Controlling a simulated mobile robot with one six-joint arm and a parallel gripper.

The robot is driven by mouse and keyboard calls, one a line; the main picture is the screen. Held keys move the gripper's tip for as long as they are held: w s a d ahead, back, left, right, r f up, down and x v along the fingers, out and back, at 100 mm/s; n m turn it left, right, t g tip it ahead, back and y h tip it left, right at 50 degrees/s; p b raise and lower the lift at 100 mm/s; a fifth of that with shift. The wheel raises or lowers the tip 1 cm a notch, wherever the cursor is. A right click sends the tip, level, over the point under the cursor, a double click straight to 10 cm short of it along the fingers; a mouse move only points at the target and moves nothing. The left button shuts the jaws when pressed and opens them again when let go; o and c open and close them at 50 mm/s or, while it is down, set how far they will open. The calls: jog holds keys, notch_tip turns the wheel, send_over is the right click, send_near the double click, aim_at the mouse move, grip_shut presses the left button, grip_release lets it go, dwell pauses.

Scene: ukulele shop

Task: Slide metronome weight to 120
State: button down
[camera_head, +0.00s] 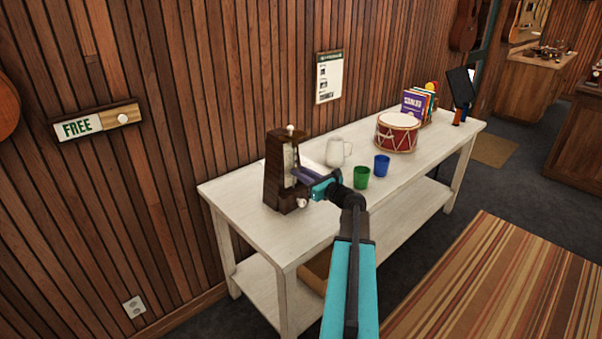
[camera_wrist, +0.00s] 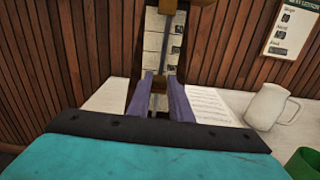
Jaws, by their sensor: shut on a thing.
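The metronome (camera_head: 276,180) is a dark brown tapered case standing upright on the left end of the white table. Its pale scale plate and thin metal rod face my gripper, and the scale plate (camera_wrist: 155,42) also shows in the wrist view. My gripper (camera_head: 301,174) reaches the metronome's front from the right. Its two purple fingers (camera_wrist: 157,88) are closed around a small brass-coloured weight (camera_wrist: 158,86) on the rod, low on the scale. The fingers partly hide the weight. The scale numbers are too small to read.
The white table (camera_head: 240,208) also holds a white pitcher (camera_head: 338,152), a green cup (camera_head: 361,177), a blue cup (camera_head: 382,165), a red drum (camera_head: 397,132) and books (camera_head: 416,104). A paper sheet (camera_wrist: 212,106) lies right of the metronome. The wooden wall is close behind.

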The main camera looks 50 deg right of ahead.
notch_tip(320, 180, down, 2)
jog(key=shift+f+b, duration=0.1)
jog(key=shift+b, duration=0.35)
jog(key=c, duration=1.6)
grip_release()
jog(key=shift+s, duration=0.15)
jog(key=s+b, duration=0.1)
jog(key=s, duration=0.8)
jog(key=s+a+b, duration=0.1)
jog(key=s, duration=0.3)
jog(key=shift+s+b, duration=0.25)
jog(key=shift+b, duration=0.1)
